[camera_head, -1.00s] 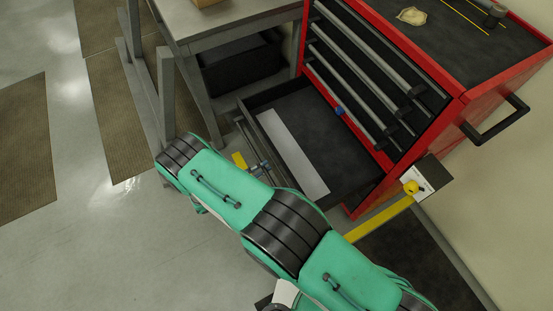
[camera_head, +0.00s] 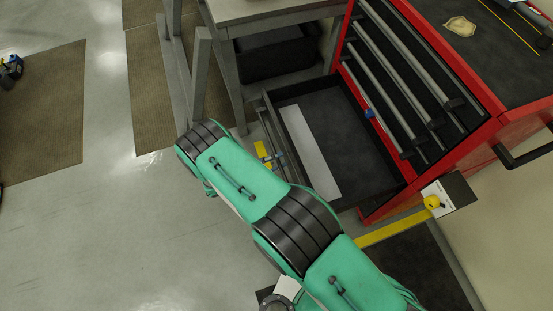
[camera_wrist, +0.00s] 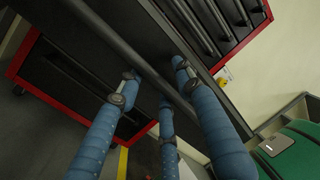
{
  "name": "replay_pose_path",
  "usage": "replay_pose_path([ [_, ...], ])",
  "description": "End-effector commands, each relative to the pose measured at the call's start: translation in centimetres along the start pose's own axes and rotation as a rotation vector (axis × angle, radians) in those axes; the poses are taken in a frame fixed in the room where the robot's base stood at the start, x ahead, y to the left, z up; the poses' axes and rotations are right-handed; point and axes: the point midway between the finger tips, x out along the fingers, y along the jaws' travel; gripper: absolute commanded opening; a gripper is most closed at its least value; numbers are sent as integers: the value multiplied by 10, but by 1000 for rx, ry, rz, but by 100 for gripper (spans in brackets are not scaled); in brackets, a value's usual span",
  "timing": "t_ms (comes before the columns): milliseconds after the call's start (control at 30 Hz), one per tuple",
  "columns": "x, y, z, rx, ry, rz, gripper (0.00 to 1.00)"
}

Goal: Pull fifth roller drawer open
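The red roller cabinet (camera_head: 384,196) stands at the upper right in the head view. One dark drawer (camera_head: 352,139) low on it stands well open, with a white strip (camera_head: 310,152) inside. A closed drawer (camera_wrist: 82,79) shows beneath it in the wrist view. My gripper (camera_wrist: 157,78) has blue padded fingers on both sides of the open drawer's grey bar handle (camera_wrist: 120,42). The fingers lie around the bar, but firm contact cannot be made out. In the head view my arm largely hides the gripper at the drawer front.
Several closed drawers with bar handles (camera_head: 392,77) sit above the open one. A grey table (camera_head: 262,12) with a black bin (camera_head: 275,55) beneath stands to the left. Brown mats (camera_head: 42,118) lie on otherwise open floor at left.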

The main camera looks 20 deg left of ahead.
Motion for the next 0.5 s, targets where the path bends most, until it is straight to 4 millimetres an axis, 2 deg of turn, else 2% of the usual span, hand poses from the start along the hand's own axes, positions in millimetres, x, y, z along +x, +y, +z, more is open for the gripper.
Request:
replay_pose_path([
  [267, -9, 2, -1, -2, -1, 0, 36],
  [500, -37, 2, -1, -2, -2, 0, 36],
])
